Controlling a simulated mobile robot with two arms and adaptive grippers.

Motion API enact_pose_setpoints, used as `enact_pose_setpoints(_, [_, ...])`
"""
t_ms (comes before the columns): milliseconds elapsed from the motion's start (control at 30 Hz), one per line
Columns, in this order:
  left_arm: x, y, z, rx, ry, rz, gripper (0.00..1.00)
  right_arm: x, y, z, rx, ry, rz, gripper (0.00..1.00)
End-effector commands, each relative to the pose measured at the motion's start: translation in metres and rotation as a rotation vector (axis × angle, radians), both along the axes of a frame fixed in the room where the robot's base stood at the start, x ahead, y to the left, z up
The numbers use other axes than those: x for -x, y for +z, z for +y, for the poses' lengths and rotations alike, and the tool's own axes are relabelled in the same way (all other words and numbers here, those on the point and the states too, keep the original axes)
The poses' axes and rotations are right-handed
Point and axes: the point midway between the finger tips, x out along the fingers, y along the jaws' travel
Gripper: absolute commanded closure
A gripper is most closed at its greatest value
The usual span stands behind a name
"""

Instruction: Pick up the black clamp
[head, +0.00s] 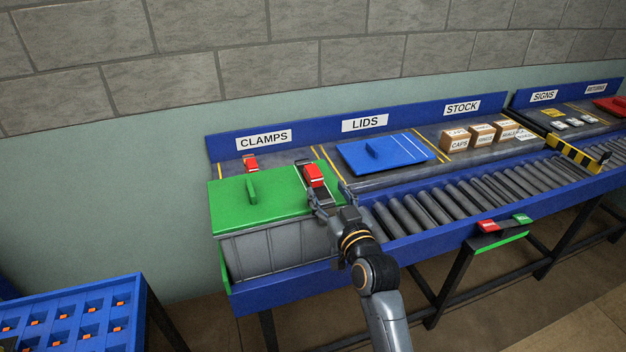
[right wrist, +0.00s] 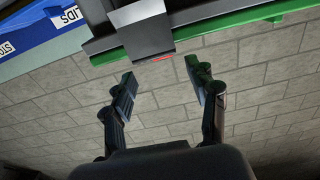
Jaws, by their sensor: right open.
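A black clamp with a red top (head: 314,174) sits at the right edge of the green lid (head: 225,198) of a grey bin. In the right wrist view the dark clamp body (right wrist: 143,28) hangs over the green edge, with a little red at its lower end. My right gripper (head: 328,194) is open just in front of the clamp. In the wrist view its two fingers (right wrist: 160,74) are spread below the clamp's end, with nothing between them. A second clamp with a red top (head: 251,162) lies behind the lid, under the CLAMPS sign. My left gripper is not in view.
The grey bin (head: 275,252) stands at the table's left end. A blue lid (head: 375,152), several brown boxes (head: 455,141) and a roller conveyor (head: 440,205) lie to the right. A blue rack (head: 75,310) stands at the lower left.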

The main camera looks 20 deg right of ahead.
Motion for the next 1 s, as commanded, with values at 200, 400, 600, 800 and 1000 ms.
enact_pose_setpoints(200, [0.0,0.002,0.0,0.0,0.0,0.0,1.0,-0.019,0.0,0.001,-0.001,0.0,0.0,0.42])
enact_pose_setpoints(400, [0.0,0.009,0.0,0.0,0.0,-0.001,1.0,-0.04,-0.003,0.005,-0.003,0.001,0.0,0.42])
enact_pose_setpoints(600, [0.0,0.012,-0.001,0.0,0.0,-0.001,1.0,-0.064,-0.007,0.006,-0.001,0.0,0.001,0.42])
enact_pose_setpoints(800, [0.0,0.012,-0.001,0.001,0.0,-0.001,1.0,-0.07,-0.008,0.006,-0.001,0.0,0.001,0.42])
enact_pose_setpoints(1000, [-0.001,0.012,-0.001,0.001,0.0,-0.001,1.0,-0.07,-0.008,0.006,0.0,0.0,0.001,0.56])
